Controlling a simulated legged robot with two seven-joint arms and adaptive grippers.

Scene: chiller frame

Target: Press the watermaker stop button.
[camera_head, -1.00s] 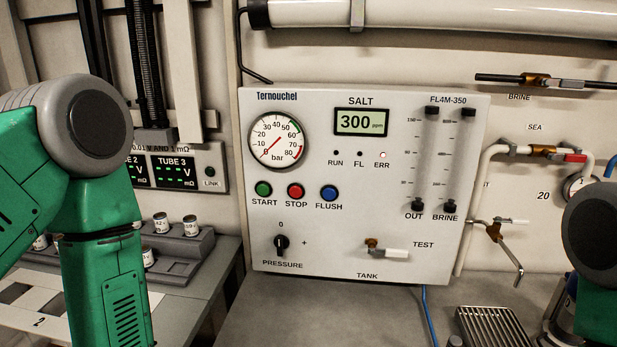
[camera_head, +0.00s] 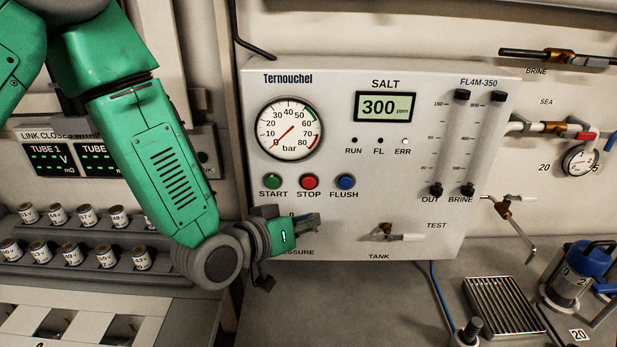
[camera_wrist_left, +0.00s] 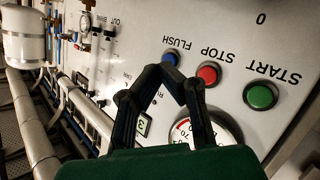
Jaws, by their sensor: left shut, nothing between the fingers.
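The red stop button (camera_head: 309,182) sits between the green start button (camera_head: 272,181) and the blue flush button (camera_head: 345,182) on the white Ternouchel panel (camera_head: 450,225). My left gripper (camera_head: 312,221) is just below the stop button, in front of the panel, over the pressure knob's place, and hides that knob. In the left wrist view the left gripper's fingers (camera_wrist_left: 178,85) meet at their tips with nothing between them. I cannot tell whether the fingertips touch the panel.
A tank valve (camera_head: 385,232) juts from the lower panel. The pressure gauge (camera_head: 289,129) is above the buttons. A rack of labelled cylinders (camera_head: 85,256) stands at left. A drain grate (camera_head: 505,305) and a blue-topped jug (camera_head: 580,270) are at right. The counter below the panel is mostly clear.

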